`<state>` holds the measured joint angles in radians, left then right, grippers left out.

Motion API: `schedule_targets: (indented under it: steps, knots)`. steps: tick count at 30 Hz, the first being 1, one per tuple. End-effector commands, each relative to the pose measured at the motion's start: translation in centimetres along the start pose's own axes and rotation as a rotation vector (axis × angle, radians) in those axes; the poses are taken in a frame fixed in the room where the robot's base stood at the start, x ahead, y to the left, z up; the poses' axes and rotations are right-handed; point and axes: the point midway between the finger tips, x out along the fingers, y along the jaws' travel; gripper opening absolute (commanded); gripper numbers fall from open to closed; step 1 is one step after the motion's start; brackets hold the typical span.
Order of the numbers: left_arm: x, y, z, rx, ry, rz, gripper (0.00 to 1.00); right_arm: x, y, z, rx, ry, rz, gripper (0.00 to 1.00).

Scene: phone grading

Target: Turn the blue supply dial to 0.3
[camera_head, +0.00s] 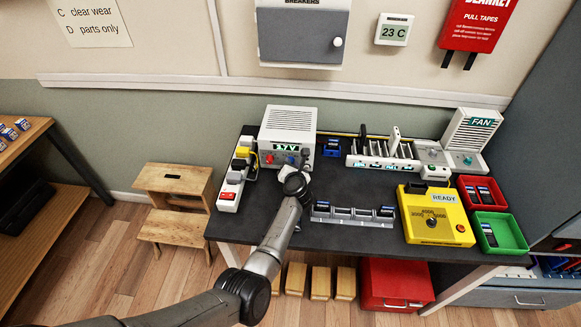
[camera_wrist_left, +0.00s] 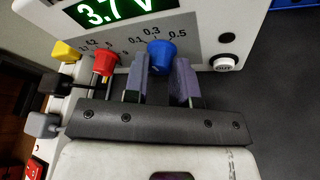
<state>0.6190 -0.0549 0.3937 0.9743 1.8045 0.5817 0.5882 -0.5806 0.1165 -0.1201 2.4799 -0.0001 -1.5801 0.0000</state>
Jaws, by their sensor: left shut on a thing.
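The white supply box (camera_head: 290,122) stands at the back left of the dark bench. Its blue dial (camera_wrist_left: 161,55) shows in the left wrist view below a printed scale with 0.1, 0.3 and 0.5. My left gripper (camera_wrist_left: 160,80) is shut on the blue dial, with one purple-grey finger on each side. I cannot make out where the dial points. The supply's green display (camera_wrist_left: 115,10) reads 3.7 V. In the head view my left gripper (camera_head: 297,172) is at the supply's front and hides part of it. My right gripper is not in view.
The supply's red dial (camera_wrist_left: 105,62) is close to the left finger, and an OUT button (camera_wrist_left: 224,65) is to the right. A power strip (camera_head: 230,193) lies left of the supply. A grey rack (camera_head: 352,217) and a yellow tester (camera_head: 434,215) stand to the right.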

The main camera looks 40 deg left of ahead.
Motion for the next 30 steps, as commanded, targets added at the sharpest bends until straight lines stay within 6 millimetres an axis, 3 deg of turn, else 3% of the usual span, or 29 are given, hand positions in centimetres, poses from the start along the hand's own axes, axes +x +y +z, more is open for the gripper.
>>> schedule_targets:
  steps: [22, 23, 30]
  knots:
    - [0.01, -0.09, -0.11, 0.079, -0.004, 0.031, 0.01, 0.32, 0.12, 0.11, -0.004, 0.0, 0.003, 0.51]
    - [0.02, -0.09, -0.12, 0.079, -0.004, 0.031, 0.26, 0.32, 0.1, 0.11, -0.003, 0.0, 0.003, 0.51]
    - [0.01, -0.07, -0.08, 0.079, -0.005, 0.032, 0.49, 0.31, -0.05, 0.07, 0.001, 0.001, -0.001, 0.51]
